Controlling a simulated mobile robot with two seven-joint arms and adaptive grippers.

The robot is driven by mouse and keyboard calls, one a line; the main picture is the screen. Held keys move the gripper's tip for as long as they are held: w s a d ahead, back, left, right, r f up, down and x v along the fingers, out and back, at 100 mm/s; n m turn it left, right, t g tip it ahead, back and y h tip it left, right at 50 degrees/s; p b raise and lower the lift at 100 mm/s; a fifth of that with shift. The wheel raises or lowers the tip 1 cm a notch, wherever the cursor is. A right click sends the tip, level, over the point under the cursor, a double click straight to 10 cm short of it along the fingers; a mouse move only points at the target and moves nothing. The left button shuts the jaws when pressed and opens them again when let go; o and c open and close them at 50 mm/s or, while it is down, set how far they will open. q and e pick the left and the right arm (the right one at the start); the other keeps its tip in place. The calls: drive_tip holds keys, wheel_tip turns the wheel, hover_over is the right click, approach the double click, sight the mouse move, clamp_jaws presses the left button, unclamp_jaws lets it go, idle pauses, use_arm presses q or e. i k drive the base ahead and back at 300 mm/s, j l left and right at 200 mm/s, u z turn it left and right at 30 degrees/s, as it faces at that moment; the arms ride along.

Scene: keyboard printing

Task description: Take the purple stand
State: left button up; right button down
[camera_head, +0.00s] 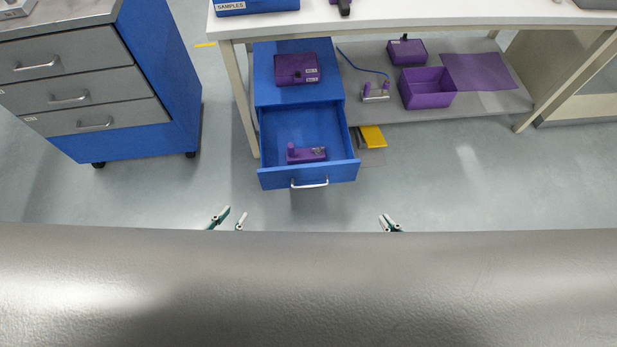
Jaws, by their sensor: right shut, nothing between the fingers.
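A small purple piece with an upright post at its left end, which looks like the purple stand (310,156), lies in the open blue drawer (278,124) near its front. A small metallic part shows at its right end. My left gripper (232,217) is open and empty, in front of the drawer and to its left. My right gripper (386,218) is shut and empty, in front of the drawer and to its right. Both grippers are apart from the purple piece, and only their fingertips show above the grey surface in the foreground.
A purple box (297,69) sits on top of the blue drawer cabinet (263,86). On the low shelf (493,103) are an open purple bin (427,92), another purple box (407,51) and a purple-and-silver part (376,92). A grey-fronted drawer cabinet (165,70) stands left. Floor between is clear.

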sight(294, 156)
drive_tip(key=i+j+z, duration=0.1)
drive_tip(key=z, duration=0.4)
drive_tip(key=i+z, duration=0.3)
drive_tip(key=i, duration=0.2)
